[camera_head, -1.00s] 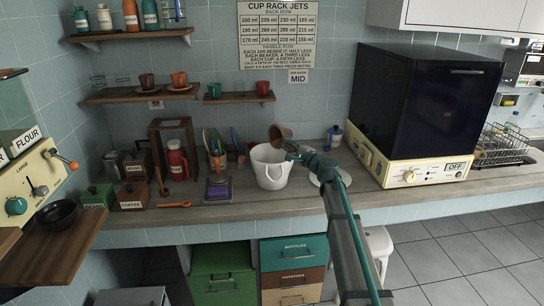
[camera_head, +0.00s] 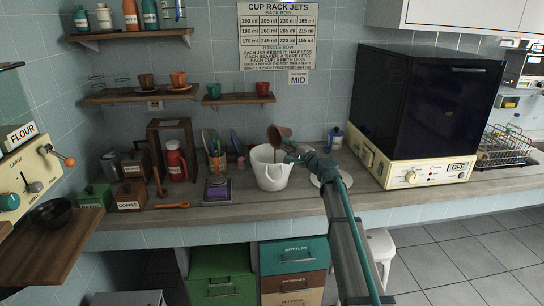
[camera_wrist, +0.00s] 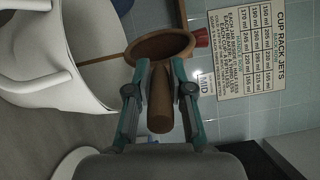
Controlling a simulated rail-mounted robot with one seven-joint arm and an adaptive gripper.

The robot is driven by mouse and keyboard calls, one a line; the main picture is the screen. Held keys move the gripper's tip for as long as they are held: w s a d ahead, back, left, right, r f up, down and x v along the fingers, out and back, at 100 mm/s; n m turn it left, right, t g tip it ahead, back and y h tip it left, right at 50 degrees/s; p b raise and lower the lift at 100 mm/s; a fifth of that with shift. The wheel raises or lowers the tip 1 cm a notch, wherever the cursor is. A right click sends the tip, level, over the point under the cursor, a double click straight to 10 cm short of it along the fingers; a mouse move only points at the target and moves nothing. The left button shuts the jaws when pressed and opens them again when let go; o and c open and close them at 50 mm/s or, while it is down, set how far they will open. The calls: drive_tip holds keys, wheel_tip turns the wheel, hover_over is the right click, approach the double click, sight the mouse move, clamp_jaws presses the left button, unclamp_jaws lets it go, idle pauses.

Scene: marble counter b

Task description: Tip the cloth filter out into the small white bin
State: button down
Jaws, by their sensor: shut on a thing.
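My gripper (camera_wrist: 160,85) is shut on the brown handle of the cloth filter (camera_wrist: 160,47). In the head view the filter (camera_head: 279,132) is a brown cup shape, tipped with its mouth to the left, above the white bin (camera_head: 270,177). The filter is apart from the rim. A thin brown stream or strand runs from the filter's mouth down into the bin, and it also shows in the wrist view. The bin stands upright on the counter and fills the wrist view's left side (camera_wrist: 70,84). Its bottom is hidden.
A purple-based device (camera_head: 218,190) and a utensil holder (camera_head: 217,165) stand left of the bin. A white plate (camera_head: 316,180) lies to its right, partly behind my arm. A large dark machine (camera_head: 425,110) stands further right. A cup shelf (camera_head: 237,98) hangs above.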

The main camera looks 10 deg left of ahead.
drive_tip(key=shift+s+a+f+n+b, duration=0.1)
drive_tip(key=shift+s+a+n+b, duration=0.15)
drive_tip(key=shift+n+b, duration=0.95)
drive_tip(key=shift+m+b, duration=0.4)
